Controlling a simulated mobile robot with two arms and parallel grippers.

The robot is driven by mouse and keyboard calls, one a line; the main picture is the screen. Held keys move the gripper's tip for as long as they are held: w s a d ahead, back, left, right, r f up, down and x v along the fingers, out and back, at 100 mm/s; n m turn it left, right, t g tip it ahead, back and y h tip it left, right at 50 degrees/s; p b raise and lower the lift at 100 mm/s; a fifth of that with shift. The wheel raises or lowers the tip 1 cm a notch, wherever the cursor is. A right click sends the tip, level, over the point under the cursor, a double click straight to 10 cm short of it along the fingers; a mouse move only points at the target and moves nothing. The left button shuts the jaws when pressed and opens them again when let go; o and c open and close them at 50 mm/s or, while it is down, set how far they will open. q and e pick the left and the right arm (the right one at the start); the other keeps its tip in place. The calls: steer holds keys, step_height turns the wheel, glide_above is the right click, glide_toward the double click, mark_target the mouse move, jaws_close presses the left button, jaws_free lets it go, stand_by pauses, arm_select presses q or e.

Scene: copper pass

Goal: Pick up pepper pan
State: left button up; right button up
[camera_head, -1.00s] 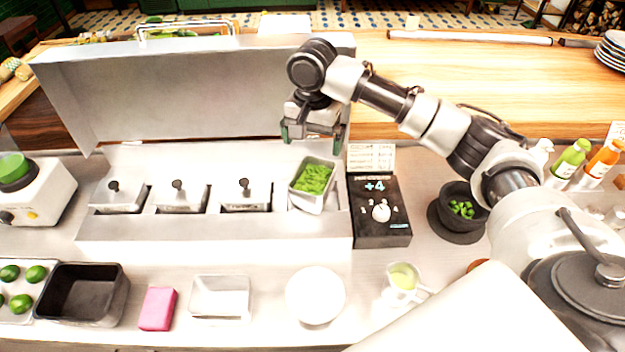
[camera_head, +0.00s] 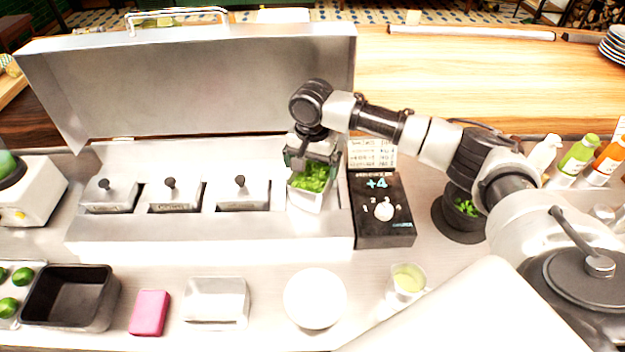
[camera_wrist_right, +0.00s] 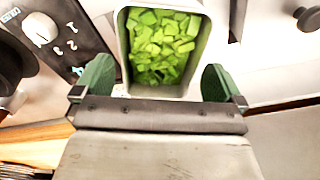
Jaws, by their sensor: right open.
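The pepper pan is a small pale metal pan (camera_head: 308,201) filled with chopped green pepper (camera_head: 314,178). It sits in the rightmost slot of the steel prep unit (camera_head: 200,232). In the right wrist view the pan (camera_wrist_right: 123,50) lies just ahead of the jaws, with its near end between the fingertips. My right gripper (camera_head: 311,160) is open and hangs right over the far end of the pan; its green fingers (camera_wrist_right: 158,82) stand apart on either side. I see no contact with the pan walls. My left gripper is out of view.
A black control box (camera_head: 382,225) reading +4 stands close right of the pan. Several lidded slots (camera_head: 243,195) lie to the left. The raised steel lid (camera_head: 190,90) stands behind. A white plate (camera_head: 315,299) and a cup (camera_head: 407,281) are in front.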

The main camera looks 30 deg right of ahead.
mark_target(312, 177)
step_height(312, 177, down, 3)
steer(key=shift+w+d+r+p, duration=0.15)
steer(key=shift+p, duration=0.25)
steer(key=shift+f, duration=0.55)
steer(key=c, duration=0.7)
steer(key=shift+c, duration=0.4)
steer(key=shift+r, duration=0.1)
